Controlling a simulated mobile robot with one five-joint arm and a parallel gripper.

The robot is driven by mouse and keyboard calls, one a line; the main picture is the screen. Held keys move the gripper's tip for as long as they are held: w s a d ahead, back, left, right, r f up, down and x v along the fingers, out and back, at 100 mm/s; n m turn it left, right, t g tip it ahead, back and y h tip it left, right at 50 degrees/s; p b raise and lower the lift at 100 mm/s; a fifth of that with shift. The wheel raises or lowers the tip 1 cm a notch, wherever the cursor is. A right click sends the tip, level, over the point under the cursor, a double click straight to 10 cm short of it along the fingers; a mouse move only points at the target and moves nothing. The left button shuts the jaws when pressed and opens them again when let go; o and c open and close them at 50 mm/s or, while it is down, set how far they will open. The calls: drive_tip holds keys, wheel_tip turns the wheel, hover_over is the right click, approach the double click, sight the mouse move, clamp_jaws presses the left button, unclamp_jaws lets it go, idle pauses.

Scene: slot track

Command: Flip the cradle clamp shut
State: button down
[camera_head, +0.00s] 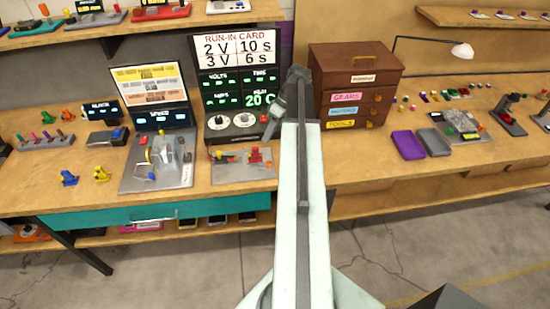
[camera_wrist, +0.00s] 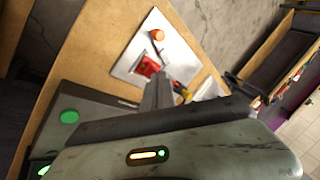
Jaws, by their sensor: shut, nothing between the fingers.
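A light grey plate (camera_head: 232,174) lies near the front edge of the bench, carrying a red block-like part (camera_head: 256,157) that looks like the cradle and its clamp. In the wrist view, the plate (camera_wrist: 128,64) shows the red part (camera_wrist: 148,66) and an orange knob (camera_wrist: 157,34) near one end. Whether the clamp is open or closed is too small to tell. My gripper (camera_head: 268,136) is shut and empty, behind and above the plate in the head view. In the wrist view, my gripper (camera_wrist: 158,88) is seen close beside the red part, partly covering the plate's near end.
A console with dials (camera_head: 233,124) stands behind the plate. A motor rig on a grey base (camera_head: 152,178) is to the left. A brown drawer chest (camera_head: 340,72) stands to the right of my arm, and purple and grey trays (camera_head: 408,145) lie further right.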

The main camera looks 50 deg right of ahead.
drive_tip(key=s+d+r+t, duration=0.1)
drive_tip(key=s+d, duration=0.5)
drive_tip(key=d, duration=0.2)
drive_tip(key=shift+s+d+n+t+y, duration=0.2)
drive_tip(key=shift+d+n+t+y, duration=0.1)
drive_tip(key=shift+n, duration=0.1)
drive_tip(key=b+x, duration=0.9)
drive_tip(key=x, duration=0.2)
drive_tip(key=shift+s+d+f, duration=0.15)
drive_tip(key=a, duration=0.2)
drive_tip(key=a+r, duration=0.1)
drive_tip(key=shift+s+p, duration=0.35)
drive_tip(key=shift+a, duration=0.35)
